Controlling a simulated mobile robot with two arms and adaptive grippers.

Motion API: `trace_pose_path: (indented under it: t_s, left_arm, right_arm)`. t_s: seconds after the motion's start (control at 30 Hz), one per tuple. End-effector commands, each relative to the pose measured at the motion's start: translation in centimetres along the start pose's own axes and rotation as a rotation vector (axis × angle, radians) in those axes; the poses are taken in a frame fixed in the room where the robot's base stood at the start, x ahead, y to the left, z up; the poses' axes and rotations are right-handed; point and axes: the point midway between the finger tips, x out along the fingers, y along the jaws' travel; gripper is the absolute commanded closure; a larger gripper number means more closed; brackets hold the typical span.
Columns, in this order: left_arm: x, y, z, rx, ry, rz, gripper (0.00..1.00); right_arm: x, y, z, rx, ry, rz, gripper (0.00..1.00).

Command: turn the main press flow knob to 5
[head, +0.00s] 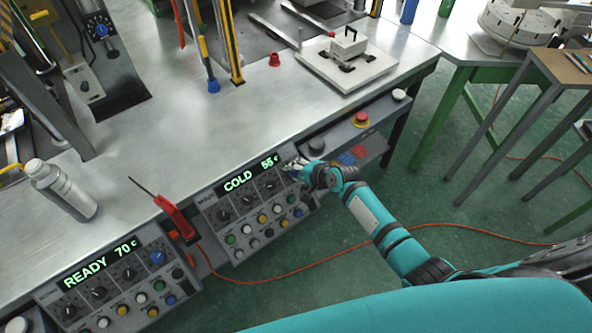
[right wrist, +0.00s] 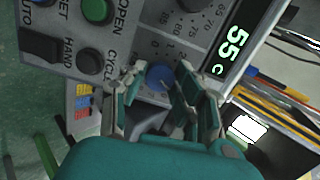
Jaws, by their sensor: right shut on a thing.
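A blue knob (right wrist: 159,77) with a printed number scale around it shows in the right wrist view, on the grey panel beside the lit "55 c" display. In the head view this is the panel (head: 222,211) reading "COLD 55 c" on the bench front. My right gripper (head: 300,168) is at the right end of that panel. In the right wrist view its two fingers (right wrist: 155,86) are on either side of the blue knob, shut on it. The knob's exact setting is too small to read. My left gripper is not in view.
A second panel (head: 115,282) reading "READY 70 c" is at the lower left. A red-handled tool (head: 177,217) hangs between the panels. A red stop button (head: 361,119) is right of my gripper. An orange cable crosses the green floor.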

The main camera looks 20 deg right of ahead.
Motion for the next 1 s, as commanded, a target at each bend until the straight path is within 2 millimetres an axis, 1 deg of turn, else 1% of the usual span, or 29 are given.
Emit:
trace_pose_path:
  t_s: [0.3, 0.33, 0.4, 0.5, 0.73, 0.83, 0.93, 1.0]
  left_arm:
    - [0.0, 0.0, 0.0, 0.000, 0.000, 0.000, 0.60]
    - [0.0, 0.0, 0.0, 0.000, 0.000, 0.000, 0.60]
    - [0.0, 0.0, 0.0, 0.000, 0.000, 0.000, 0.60]
    - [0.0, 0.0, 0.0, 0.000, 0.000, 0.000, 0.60]
    - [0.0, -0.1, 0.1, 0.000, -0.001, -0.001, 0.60]
    - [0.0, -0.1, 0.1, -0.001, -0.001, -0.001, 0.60]
    - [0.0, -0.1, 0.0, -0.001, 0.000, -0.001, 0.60]
    - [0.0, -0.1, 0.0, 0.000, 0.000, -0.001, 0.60]
  right_arm:
    - [0.0, 0.1, -0.1, 0.000, 0.001, 0.001, 1.00]
    - [0.0, 0.1, -0.1, 0.000, 0.001, 0.001, 0.68]
    - [0.0, 0.1, -0.1, 0.000, 0.001, 0.001, 0.59]
    - [0.0, 0.1, -0.1, 0.000, 0.001, 0.001, 0.48]
    - [0.0, 0.0, 0.0, 0.000, 0.000, 0.000, 0.48]
    - [-0.4, 0.1, 0.0, 0.000, 0.000, 0.000, 0.48]
    - [-1.3, 0.1, -0.1, 0.000, 0.000, -0.001, 0.48]
    - [-2.4, 0.1, -0.1, -0.001, 0.001, 0.000, 0.48]
